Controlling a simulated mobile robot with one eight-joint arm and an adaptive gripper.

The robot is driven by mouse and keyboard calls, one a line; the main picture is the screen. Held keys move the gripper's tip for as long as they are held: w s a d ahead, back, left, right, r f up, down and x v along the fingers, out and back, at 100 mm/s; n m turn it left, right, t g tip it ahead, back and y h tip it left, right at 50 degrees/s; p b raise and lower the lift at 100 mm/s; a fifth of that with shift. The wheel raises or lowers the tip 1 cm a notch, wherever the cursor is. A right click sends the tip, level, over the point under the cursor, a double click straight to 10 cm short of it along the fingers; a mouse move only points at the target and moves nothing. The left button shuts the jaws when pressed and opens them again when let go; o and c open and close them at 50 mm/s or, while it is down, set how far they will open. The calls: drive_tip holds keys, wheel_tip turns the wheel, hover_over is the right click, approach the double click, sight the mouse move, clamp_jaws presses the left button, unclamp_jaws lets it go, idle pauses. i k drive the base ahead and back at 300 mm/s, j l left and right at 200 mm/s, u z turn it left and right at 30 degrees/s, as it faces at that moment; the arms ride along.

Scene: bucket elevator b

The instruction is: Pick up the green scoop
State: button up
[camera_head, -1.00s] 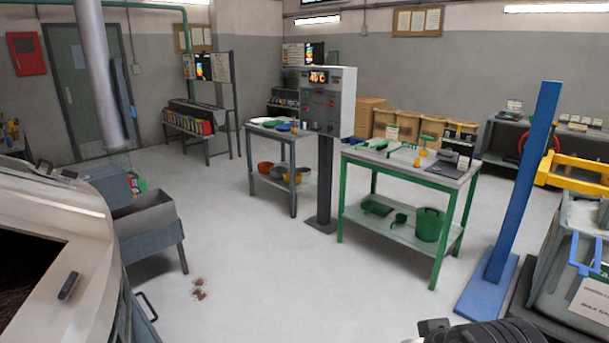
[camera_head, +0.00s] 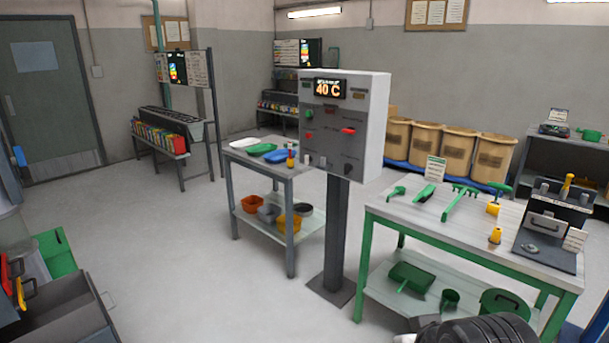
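Several small green tools lie on the top of the green-legged table (camera_head: 462,240) at the right. At its left end is a small green tool (camera_head: 396,192), and beside it a wider green scoop-like tool (camera_head: 425,193) in front of a white card. I cannot tell for sure which is the green scoop. A longer green tool (camera_head: 459,201) lies to their right. A dark ribbed part of my arm shows at the bottom edge, in front of the table. My gripper's fingers are not visible.
A grey control post (camera_head: 338,210) stands left of the green-legged table. The lower shelf holds a green dustpan (camera_head: 411,278) and green bucket (camera_head: 504,302). A grey table (camera_head: 288,176) stands behind the post. Grey bins (camera_head: 62,310) are at lower left. The middle floor is clear.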

sight(395, 193)
drive_tip(key=i+z, duration=0.1)
drive_tip(key=i, duration=0.45)
drive_tip(key=i+j, duration=0.1)
drive_tip(key=i, duration=0.45)
drive_tip(key=i+j+z, duration=0.15)
drive_tip(key=i, duration=0.4)
drive_tip(key=i+z, duration=0.1)
drive_tip(key=i, duration=0.45)
drive_tip(key=i+j, duration=0.25)
drive_tip(key=i, duration=0.3)
drive_tip(key=i+z, duration=0.2)
drive_tip(key=i, duration=0.45)
